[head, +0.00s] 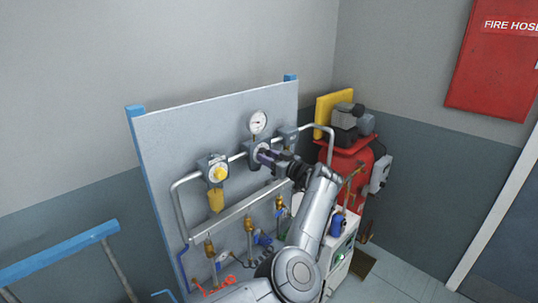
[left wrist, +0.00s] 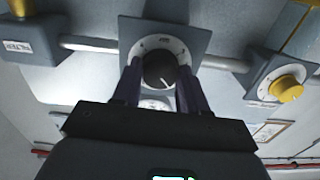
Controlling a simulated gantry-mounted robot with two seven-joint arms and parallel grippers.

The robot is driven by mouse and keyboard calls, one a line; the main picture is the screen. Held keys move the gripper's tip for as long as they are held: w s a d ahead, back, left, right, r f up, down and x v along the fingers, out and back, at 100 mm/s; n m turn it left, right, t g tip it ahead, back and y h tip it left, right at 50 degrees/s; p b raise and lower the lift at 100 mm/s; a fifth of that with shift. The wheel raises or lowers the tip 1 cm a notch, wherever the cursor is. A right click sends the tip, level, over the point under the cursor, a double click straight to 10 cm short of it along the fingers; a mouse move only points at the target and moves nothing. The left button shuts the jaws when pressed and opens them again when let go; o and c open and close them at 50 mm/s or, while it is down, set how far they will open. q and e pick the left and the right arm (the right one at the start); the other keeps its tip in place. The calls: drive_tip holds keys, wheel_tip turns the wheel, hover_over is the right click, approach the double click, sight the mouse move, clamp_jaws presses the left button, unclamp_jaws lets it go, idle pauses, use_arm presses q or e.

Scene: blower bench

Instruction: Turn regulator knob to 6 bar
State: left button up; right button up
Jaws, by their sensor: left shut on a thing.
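The black regulator knob (left wrist: 159,71) sits on a round scale plate on a grey square housing (left wrist: 190,38) in the left wrist view. Its white pointer line slants toward the lower right of that view; the scale figures are too small to read. My left gripper (left wrist: 157,76) has one dark finger on each side of the knob and is shut on it. In the head view my left gripper (head: 268,158) covers the knob, in front of the regulator housing (head: 251,147). The pressure gauge (head: 258,122) stands just above; its reading is too small to tell. My right gripper is in neither view.
A yellow knob (head: 218,173) on its own housing is left of the regulator. The filter box (left wrist: 30,42) is on the other side along the pipe. Brass valves (head: 209,249) line the lower panel (head: 170,135). A red compressor (head: 345,163) stands behind at right.

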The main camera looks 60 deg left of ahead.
use_arm(q)
drive_tip(key=m, duration=2.1)
drive_tip(key=shift+r+m, duration=0.15)
drive_tip(key=shift+m, duration=0.25)
drive_tip(key=o, duration=1.1)
drive_tip(key=shift+c, duration=0.2)
drive_tip(key=b+v, duration=0.2)
drive_tip(key=v, duration=0.9)
drive_tip(key=shift+b, duration=0.4)
